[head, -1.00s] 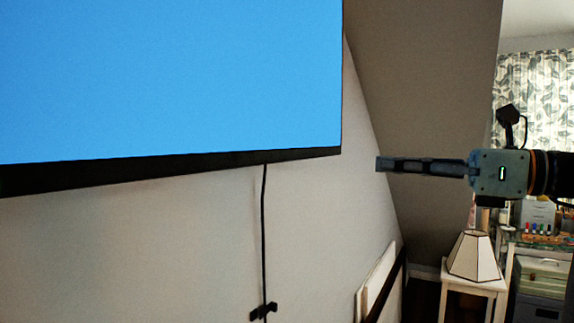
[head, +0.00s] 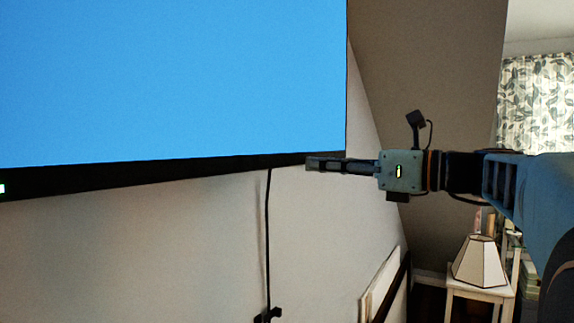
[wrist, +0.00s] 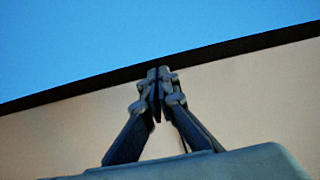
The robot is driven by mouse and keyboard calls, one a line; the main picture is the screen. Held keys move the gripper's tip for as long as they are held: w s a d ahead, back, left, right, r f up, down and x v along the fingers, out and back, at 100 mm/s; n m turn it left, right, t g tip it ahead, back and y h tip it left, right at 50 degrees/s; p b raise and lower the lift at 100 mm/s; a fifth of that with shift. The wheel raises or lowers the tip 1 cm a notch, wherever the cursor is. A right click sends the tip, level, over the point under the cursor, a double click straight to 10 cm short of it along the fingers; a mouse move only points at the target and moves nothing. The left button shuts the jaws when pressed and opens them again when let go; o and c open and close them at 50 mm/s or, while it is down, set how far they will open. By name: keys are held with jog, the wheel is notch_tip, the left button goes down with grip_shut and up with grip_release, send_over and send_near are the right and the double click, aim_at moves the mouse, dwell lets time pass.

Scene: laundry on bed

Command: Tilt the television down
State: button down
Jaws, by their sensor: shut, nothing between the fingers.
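The television (head: 180,80) fills the upper left of the head view, with a bright blue screen and a black lower edge. It also shows in the wrist view (wrist: 120,40), its dark lower edge running diagonally across. My gripper (head: 310,163) is shut and empty, pointing left at the lower right corner of the television. In the wrist view the closed fingertips (wrist: 158,74) overlap the black lower edge. Whether they touch it or are only in front of it I cannot tell.
A black cable (head: 268,240) hangs from the television down the pale wall (head: 150,250). A lamp (head: 479,262) stands on a small white table (head: 480,291) at the lower right. A patterned curtain (head: 545,100) hangs at the far right. Framed boards (head: 385,285) lean on the wall.

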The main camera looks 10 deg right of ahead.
jog(key=shift+w+a+f+p, duration=0.2)
jog(key=shift+w+a, duration=0.25)
jog(key=shift+a, duration=0.1)
jog(key=shift+w+a+f+p, duration=0.2)
jog(key=shift+w+a, duration=0.2)
jog(key=shift+a, duration=0.15)
